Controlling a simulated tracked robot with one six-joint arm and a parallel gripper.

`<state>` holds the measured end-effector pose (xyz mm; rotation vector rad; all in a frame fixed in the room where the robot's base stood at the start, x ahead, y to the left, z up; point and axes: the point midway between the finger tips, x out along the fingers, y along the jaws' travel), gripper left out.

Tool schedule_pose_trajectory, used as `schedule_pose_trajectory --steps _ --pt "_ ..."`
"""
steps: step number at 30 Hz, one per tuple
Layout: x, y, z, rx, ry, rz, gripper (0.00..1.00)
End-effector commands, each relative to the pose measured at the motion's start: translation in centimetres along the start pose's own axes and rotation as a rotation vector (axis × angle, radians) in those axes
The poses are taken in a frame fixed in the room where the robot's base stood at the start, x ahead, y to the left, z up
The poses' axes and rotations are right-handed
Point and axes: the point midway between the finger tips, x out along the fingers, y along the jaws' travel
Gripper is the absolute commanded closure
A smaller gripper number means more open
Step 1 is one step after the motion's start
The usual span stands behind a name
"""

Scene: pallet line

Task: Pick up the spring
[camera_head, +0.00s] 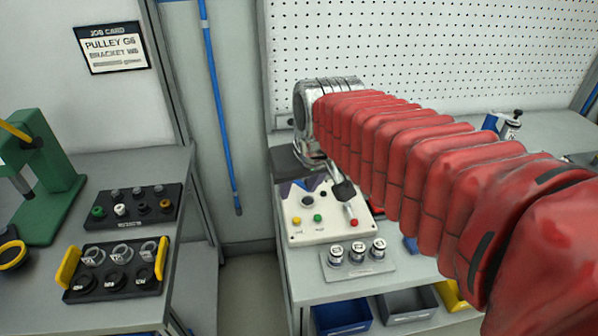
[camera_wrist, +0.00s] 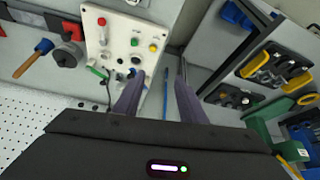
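I cannot make out a spring for certain in either view. On the left bench, a black tray (camera_head: 128,214) holds a row of small parts, one green, one white and others dark or orange, too small to name. My gripper (camera_wrist: 160,72) shows in the wrist view as two purple-grey fingers, set apart with nothing seen between them. In the head view my red-sleeved arm reaches over the middle bench and the gripper is mostly hidden under the wrist, near a white control panel (camera_head: 323,228).
A tray with yellow handles (camera_head: 68,268) holds dark round parts and metal rings. A rack with three silver pieces (camera_head: 358,266) sits before the panel. A blue pole (camera_head: 221,100) stands in the gap between benches.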

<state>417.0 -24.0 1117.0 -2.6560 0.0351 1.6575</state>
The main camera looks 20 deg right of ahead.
Motion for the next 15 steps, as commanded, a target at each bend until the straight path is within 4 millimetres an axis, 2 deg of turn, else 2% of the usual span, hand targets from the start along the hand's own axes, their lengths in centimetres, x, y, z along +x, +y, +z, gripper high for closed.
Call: schedule_pose_trajectory --steps 6,15 --pt "2.4 1.7 -4.5 0.012 -0.017 0.005 0.63" --pt "6.7 4.4 -9.9 0.025 -0.035 0.011 0.63"
